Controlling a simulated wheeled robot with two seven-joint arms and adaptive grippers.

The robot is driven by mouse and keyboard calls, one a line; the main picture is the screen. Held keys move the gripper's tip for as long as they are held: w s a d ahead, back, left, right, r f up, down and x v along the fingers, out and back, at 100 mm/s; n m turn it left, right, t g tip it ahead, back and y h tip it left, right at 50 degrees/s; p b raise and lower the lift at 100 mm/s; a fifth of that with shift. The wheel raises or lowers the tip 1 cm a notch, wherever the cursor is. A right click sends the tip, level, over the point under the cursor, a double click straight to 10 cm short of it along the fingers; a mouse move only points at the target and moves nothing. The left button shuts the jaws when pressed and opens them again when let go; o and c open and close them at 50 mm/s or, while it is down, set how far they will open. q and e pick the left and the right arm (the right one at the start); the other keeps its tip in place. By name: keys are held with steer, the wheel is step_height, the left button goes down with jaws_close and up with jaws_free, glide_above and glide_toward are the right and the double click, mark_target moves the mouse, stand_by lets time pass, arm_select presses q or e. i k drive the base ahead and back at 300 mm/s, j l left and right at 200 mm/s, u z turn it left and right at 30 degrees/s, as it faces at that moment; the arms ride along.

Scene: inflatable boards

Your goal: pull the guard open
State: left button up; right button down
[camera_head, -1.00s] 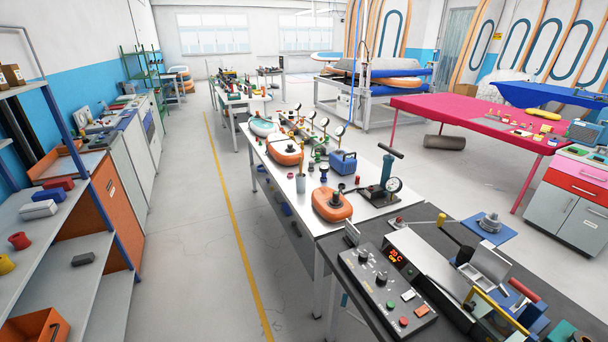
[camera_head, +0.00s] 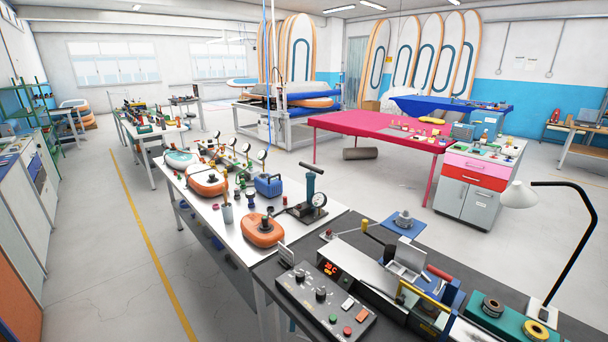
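A bench machine stands on the dark bench top at the lower right. Neither of my grippers is in view.
A black lamp with a white shade (camera_head: 519,195) and a green block with spools (camera_head: 507,318) stand to the right of the machine. A white table (camera_head: 215,223) with gauges and orange pieces adjoins on the left. A pink table (camera_head: 365,126) and drawer cabinet (camera_head: 479,187) stand behind.

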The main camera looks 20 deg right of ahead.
mark_target(399, 300)
steer(key=z, duration=1.65)
